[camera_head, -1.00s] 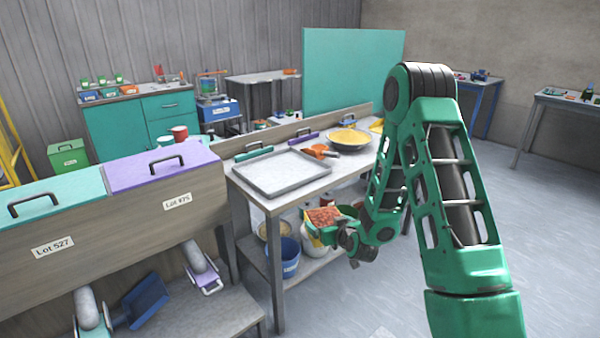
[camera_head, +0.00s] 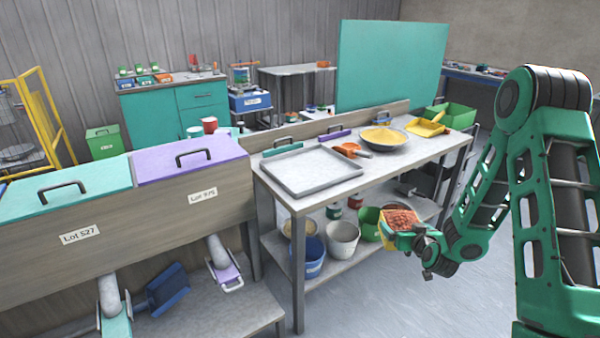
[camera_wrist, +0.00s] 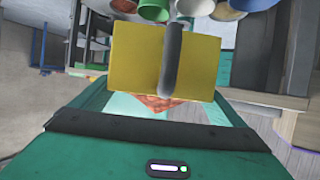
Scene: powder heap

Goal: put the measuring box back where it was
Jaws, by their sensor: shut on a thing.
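My gripper (camera_head: 415,234) is shut on a yellow box, which I take to be the measuring box (camera_head: 385,238). It is in front of the workbench's right part, below the top's level in the head view. Reddish-brown lumps show at the box's top. In the wrist view the yellow box (camera_wrist: 135,58) fills the upper middle, with a dark bar across its face and reddish lumps at its lower edge. The fingertips are hidden or too small to make out.
Lidded bins (camera_head: 70,225) stand left.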

